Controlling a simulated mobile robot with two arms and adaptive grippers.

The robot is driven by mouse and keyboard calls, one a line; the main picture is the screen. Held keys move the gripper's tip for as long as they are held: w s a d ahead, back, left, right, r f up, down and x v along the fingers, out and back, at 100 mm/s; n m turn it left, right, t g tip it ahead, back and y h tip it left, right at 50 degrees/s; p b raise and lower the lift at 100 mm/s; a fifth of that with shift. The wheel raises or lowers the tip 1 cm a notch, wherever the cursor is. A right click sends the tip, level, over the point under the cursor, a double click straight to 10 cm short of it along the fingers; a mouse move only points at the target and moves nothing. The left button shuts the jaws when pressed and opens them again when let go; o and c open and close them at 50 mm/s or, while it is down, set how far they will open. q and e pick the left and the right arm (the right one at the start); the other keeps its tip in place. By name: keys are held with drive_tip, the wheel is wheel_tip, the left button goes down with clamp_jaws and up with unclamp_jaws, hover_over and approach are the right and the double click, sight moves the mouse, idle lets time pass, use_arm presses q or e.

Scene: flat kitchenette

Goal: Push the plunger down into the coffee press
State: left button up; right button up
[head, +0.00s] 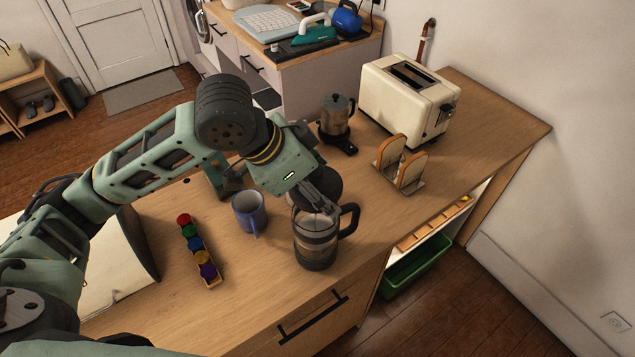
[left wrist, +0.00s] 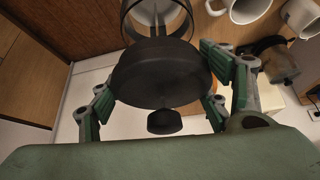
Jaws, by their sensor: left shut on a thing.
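The coffee press (head: 316,248) stands upright near the counter's front edge, a clear body with dark bands and a black handle (head: 350,219) to the right. My left gripper (head: 318,196) is above it, shut on the dark round lid of the plunger (head: 328,182). In the left wrist view, the gripper (left wrist: 165,85) has its fingers on both sides of this lid (left wrist: 160,78), with its black knob (left wrist: 164,121) towards the camera. The press's glass body (left wrist: 146,14) shows beyond the lid. The fingers partly hide the press's top in the head view. My right gripper is not in view.
A blue mug (head: 249,213) stands just left of the press. Further left is a rack of coloured pieces (head: 196,243). Behind are a dark pot (head: 335,114), a toast rack (head: 410,172) and a toaster (head: 408,97). The counter's front edge is close to the press.

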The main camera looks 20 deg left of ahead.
use_arm(q)
drive_tip(key=shift+f, duration=0.5)
idle(0.4)
drive_tip(key=shift+f+b, duration=0.95)
drive_tip(key=shift+f, duration=1.15)
drive_tip(key=shift+f, duration=0.2)
drive_tip(key=shift+o, duration=0.2)
drive_tip(key=shift+s+f, duration=0.2)
drive_tip(key=shift+f, duration=0.2)
drive_tip(key=shift+s+f, duration=0.15)
drive_tip(key=shift+f, duration=0.2)
drive_tip(key=c, duration=0.6)
drive_tip(key=o, duration=2)
drive_tip(key=shift+w+d, duration=0.1)
drive_tip(key=shift+w, duration=0.2)
drive_tip(key=shift+r, duration=0.1)
